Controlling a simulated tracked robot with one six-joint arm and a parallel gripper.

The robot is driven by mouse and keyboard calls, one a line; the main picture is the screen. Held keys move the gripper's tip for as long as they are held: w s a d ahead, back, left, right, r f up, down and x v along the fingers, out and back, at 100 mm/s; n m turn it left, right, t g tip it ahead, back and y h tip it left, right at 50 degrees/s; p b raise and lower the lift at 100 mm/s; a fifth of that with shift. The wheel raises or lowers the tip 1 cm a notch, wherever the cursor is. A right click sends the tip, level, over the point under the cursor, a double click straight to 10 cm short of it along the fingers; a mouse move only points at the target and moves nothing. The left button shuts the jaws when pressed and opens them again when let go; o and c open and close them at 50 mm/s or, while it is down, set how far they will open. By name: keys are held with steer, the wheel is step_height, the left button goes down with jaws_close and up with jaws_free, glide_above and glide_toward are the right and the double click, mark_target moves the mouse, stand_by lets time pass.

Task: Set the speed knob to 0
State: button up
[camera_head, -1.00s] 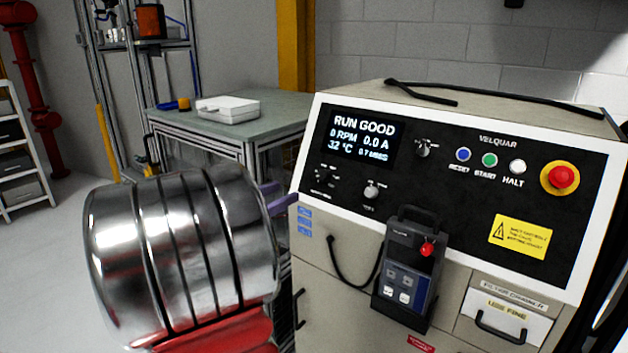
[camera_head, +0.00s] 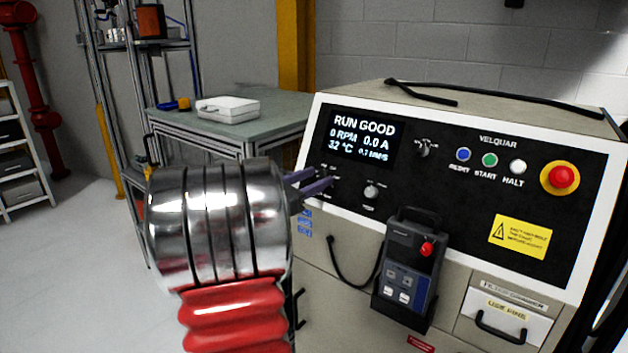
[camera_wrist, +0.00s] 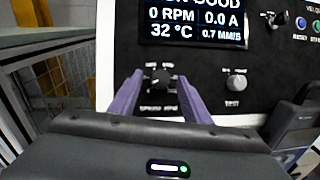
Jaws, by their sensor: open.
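The speed knob (camera_wrist: 157,79) is a small dark knob on the black panel, below the display, in the wrist view. The purple fingers of my gripper (camera_wrist: 157,92) are open, one on each side of it; I cannot tell whether they touch it. In the head view my gripper (camera_head: 322,182) reaches the panel's lower left, and its fingers and wrist partly cover the knob area. The display (camera_head: 363,138) reads RUN GOOD, 0 RPM, 0.0 A, 32 °C. The knob's exact pointer setting is too small to read.
A grey knob (camera_wrist: 236,82) sits right of the speed knob, and another knob (camera_head: 424,149) is higher up. A pendant (camera_head: 408,268) hangs on the front below. Coloured buttons and a red emergency stop (camera_head: 561,178) are at right. A table (camera_head: 225,133) stands at left.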

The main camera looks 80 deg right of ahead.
steer(key=c, duration=1)
steer(key=shift+c, duration=0.2)
steer(key=n+t, duration=0.1)
steer(key=n, duration=0.1)
steer(key=n+t+h, duration=0.1)
steer(key=n, duration=0.2)
steer(key=shift+s+t, duration=0.1)
steer(key=shift+t, duration=0.2)
steer(key=o, duration=1)
steer(key=shift+o, duration=0.2)
